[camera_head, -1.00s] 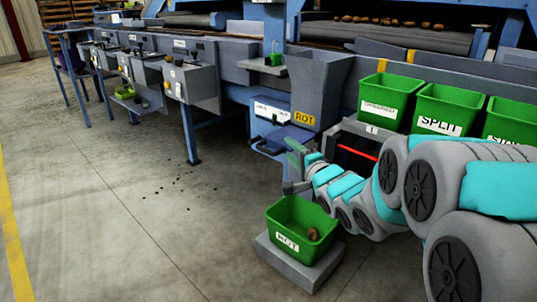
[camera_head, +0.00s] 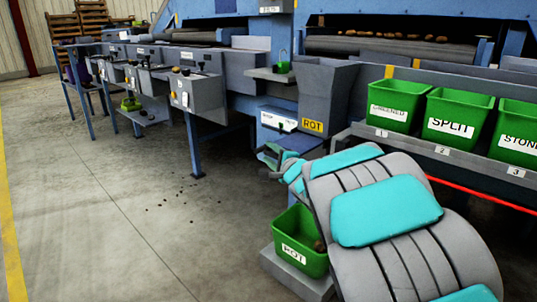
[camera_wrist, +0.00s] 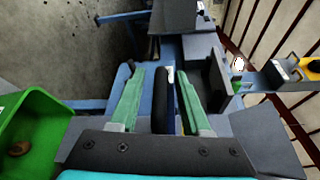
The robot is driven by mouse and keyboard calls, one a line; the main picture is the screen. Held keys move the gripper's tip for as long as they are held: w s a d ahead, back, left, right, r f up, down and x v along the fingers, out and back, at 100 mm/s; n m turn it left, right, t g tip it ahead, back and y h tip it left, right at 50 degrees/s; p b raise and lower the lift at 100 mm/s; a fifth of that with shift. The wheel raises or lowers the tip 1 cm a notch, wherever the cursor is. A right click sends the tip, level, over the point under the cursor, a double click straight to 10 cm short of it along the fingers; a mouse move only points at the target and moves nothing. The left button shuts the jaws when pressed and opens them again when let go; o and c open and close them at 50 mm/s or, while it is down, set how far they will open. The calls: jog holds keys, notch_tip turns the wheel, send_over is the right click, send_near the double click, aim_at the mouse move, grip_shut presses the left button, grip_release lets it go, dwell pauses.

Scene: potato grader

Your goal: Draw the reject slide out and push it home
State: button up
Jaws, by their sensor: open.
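The blue housing of the reject slide (camera_head: 288,137) is below a white label strip, left of the grey ROT chute, in the head view. My gripper (camera_head: 268,152) is in front of it at the end of my arm, which hides much of the slide's front. In the wrist view my gripper (camera_wrist: 160,98) has its two green fingers apart. A dark bar, apparently the slide's handle (camera_wrist: 162,105), runs lengthwise between them, with gaps seen on both sides. I cannot tell how far the slide is drawn out.
A green ROT bin (camera_head: 298,235) holding a potato stands on a grey plinth (camera_head: 290,275) under my arm. Green bins, GREENED (camera_head: 390,118), SPLIT (camera_head: 452,132) and STONE (camera_head: 515,145), line a shelf on the right. Floor at left is open.

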jog(key=shift+w+a, duration=0.3)
jog(key=shift+w, duration=0.2)
jog(key=shift+f, duration=0.1)
grip_shut()
